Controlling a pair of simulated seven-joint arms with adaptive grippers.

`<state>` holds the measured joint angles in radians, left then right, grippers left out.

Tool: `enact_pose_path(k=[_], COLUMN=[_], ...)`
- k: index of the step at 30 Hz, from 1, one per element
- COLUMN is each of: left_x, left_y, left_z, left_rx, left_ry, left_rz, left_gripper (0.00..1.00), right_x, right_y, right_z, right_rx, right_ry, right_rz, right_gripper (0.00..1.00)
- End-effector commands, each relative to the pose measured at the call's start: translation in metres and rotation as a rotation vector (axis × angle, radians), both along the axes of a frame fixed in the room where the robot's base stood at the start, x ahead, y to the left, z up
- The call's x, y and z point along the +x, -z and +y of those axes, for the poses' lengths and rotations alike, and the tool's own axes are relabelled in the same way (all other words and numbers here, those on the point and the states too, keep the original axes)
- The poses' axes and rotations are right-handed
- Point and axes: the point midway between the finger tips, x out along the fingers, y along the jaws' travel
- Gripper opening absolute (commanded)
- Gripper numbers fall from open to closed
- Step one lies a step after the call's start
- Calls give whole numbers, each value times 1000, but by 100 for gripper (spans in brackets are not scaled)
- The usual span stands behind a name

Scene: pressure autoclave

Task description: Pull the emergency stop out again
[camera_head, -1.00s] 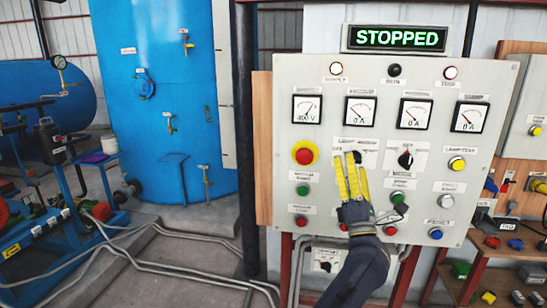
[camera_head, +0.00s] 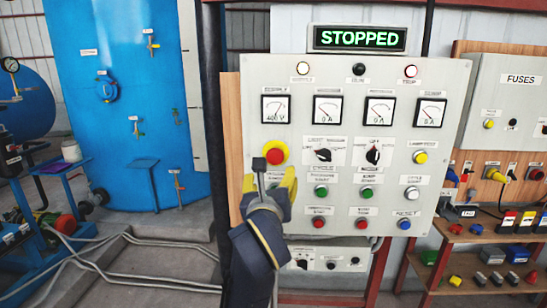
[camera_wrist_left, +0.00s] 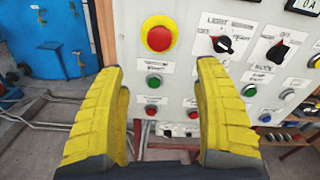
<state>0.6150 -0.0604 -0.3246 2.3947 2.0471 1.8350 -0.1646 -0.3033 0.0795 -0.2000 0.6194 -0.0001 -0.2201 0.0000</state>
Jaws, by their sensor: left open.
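The emergency stop (camera_head: 275,153) is a red mushroom button on a yellow round base, at the left of the grey control panel (camera_head: 450,90). It also shows in the left wrist view (camera_wrist_left: 159,36), above and beyond the fingertips. I cannot tell whether it is pushed in or out. My left gripper (camera_head: 268,178) is just below the button in the head view. In the left wrist view its yellow fingers (camera_wrist_left: 160,75) are open and empty, spread to either side below the button. The display (camera_head: 357,38) reads STOPPED. My right gripper is not in view.
A black rotary switch (camera_head: 323,155) sits right of the stop. A green button (camera_wrist_left: 153,81) and a red button (camera_wrist_left: 152,110) lie below it. Meters line the panel above. A blue tank (camera_head: 115,120) stands at the left. A shelf (camera_head: 480,238) with small parts is at the right.

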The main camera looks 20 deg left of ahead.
Motion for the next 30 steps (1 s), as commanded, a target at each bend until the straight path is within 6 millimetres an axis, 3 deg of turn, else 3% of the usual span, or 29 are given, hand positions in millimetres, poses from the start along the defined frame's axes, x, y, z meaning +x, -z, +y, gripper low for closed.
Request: enact_pose_path(k=[18, 30], left_x=[107, 150], left_y=[0, 0], left_z=[25, 35], left_rx=[2, 0], left_ry=[-4, -3], left_rz=[0, -1], left_gripper=[70, 70], right_x=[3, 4], right_y=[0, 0], right_z=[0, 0], right_rx=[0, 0], right_ry=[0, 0], right_rz=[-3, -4], right_gripper=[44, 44])
